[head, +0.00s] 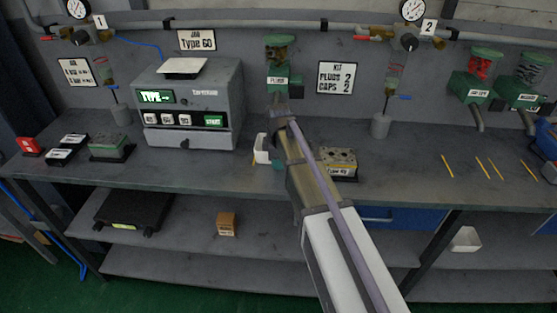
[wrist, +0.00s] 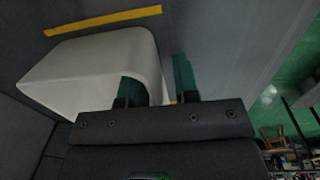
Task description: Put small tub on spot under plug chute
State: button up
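The small white tub (head: 261,150) stands on the bench below the green plug chute (head: 277,78), left of my gripper (head: 277,150). In the wrist view the tub (wrist: 85,70) fills the upper left. My gripper (wrist: 160,80) has its two teal fingers apart. The tub's near right wall lies between them, with the left finger on the tub's inner side and the right finger outside. A gap shows beside the right finger; contact on the left cannot be told. A yellow strip (wrist: 105,20) runs on the bench just past the tub. My arm hides part of the spot.
A valve block (head: 338,163) sits right of my gripper. The grey type machine (head: 190,105) stands to the left. Yellow strips (head: 483,168) mark the bench at right under other chutes. Another white tub (head: 466,239) is on the lower shelf. The bench between block and strips is clear.

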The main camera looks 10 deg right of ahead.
notch_tip(320, 180, up, 13)
jog(key=p, duration=1.3)
jog(key=s+m, duration=1.4)
jog(key=s, duration=0.8)
jog(key=shift+f+g+b, duration=0.4)
jog(key=shift+f, duration=0.05)
